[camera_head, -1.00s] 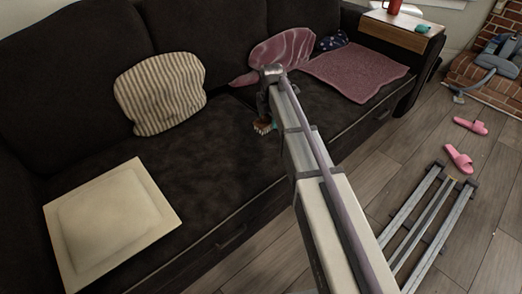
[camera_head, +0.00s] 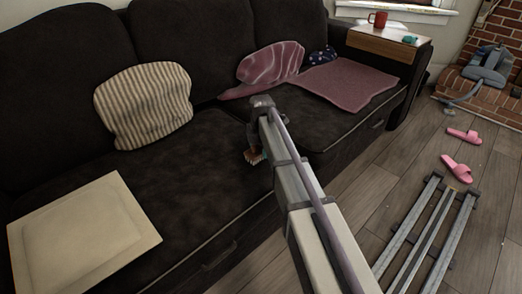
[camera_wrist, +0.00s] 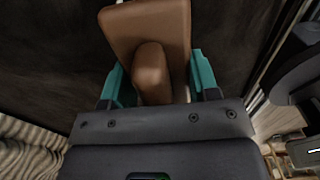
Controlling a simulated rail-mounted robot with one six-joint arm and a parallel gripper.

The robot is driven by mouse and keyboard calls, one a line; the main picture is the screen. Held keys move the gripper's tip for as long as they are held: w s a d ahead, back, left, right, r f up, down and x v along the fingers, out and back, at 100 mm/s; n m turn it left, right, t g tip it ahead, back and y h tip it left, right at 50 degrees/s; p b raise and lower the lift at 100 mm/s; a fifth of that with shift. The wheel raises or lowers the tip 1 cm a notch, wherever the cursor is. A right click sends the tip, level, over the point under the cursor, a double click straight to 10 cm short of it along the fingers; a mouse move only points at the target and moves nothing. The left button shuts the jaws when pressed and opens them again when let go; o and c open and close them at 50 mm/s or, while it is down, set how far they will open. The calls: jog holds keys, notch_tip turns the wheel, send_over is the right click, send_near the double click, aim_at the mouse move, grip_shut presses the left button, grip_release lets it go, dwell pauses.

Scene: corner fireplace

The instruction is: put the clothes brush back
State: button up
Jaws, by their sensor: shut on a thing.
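The clothes brush (camera_head: 256,156) has a brown wooden body and pale bristles. In the head view it shows just left of my arm's end, above the dark sofa seat, mostly hidden by the arm. In the wrist view the brown wood of the brush (camera_wrist: 151,28) fills the space between the teal fingers of my gripper (camera_wrist: 155,78). The fingers are shut on it. The bristles are hidden in the wrist view.
The dark sofa (camera_head: 165,180) holds a striped cushion (camera_head: 143,105), a cream cushion (camera_head: 80,240), pink pillow (camera_head: 270,65) and pink blanket (camera_head: 350,80). A wooden armrest tray (camera_head: 385,42) bears a red mug (camera_head: 378,19). Pink slippers (camera_head: 457,168) lie on the floor.

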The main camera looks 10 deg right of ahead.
jog(key=o, duration=1)
jog(key=shift+f, duration=0.1)
jog(key=shift+c, duration=0.2)
notch_tip(320, 180, up, 13)
jog(key=p, duration=1.2)
jog(key=shift+f+p, duration=0.15)
jog(key=shift+p, duration=0.2)
jog(key=shift+s+f, duration=0.2)
jog(key=shift+s, duration=0.15)
jog(key=s+m, duration=2.4)
jog(key=s, duration=0.3)
notch_tip(320, 180, up, 34)
jog(key=p, duration=3.3)
jog(key=shift+w+f, duration=0.25)
jog(key=shift+w, duration=0.1)
